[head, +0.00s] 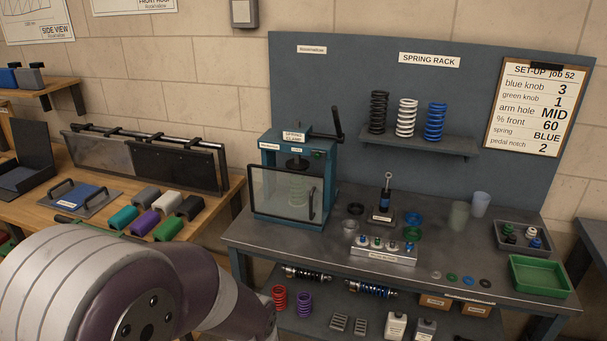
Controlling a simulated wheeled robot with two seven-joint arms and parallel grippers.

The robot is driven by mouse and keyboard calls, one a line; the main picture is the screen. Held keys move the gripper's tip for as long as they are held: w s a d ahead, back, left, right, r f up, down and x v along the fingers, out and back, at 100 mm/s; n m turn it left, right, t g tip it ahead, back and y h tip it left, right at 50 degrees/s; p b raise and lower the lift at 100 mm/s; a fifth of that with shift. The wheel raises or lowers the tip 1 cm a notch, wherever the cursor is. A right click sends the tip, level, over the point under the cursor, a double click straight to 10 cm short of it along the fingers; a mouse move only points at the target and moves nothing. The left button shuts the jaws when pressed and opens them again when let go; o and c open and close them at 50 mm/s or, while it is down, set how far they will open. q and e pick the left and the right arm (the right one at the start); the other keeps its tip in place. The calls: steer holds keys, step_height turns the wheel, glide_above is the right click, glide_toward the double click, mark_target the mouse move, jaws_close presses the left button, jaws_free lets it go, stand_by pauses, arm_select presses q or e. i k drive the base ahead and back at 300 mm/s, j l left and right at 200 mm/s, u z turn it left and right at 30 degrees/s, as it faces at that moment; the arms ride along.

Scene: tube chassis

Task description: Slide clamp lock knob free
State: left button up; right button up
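The spring clamp (263,157) is a blue-framed press on the left part of the grey workbench, with a label on its top bar. A black lever (337,122) rises at its right side. A clear guard with a black frame (250,190) covers its front, and a pale green coil spring (298,187) shows dimly behind it. A dark round part (296,163) sits under the top bar. A small green spot (318,155) shows at the upper right of the frame. I cannot tell which part is the lock knob. Neither gripper is in view.
My arm fills the lower left. A shock absorber stand (383,215) and a tray of knobs (384,249) stand right of the clamp. A green bin (540,276) is at the bench's right end. Black, white and blue springs (435,122) stand on the rack shelf.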

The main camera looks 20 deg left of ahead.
mark_target(316, 154)
steer(key=i+u, duration=0.15)
steer(key=u, duration=0.3)
steer(key=i+l+u, duration=0.15)
steer(key=u, duration=0.3)
steer(key=i+l+u, duration=0.1)
steer(key=u, duration=0.35)
steer(key=i+l+u, duration=0.1)
steer(key=l, duration=0.2)
steer(key=i+l, duration=0.25)
steer(key=i+l+u, duration=0.15)
steer(key=l, duration=0.2)
steer(key=i+l, duration=0.15)
steer(key=l, duration=0.2)
steer(key=i+l+u, duration=0.15)
steer(key=l, duration=0.15)
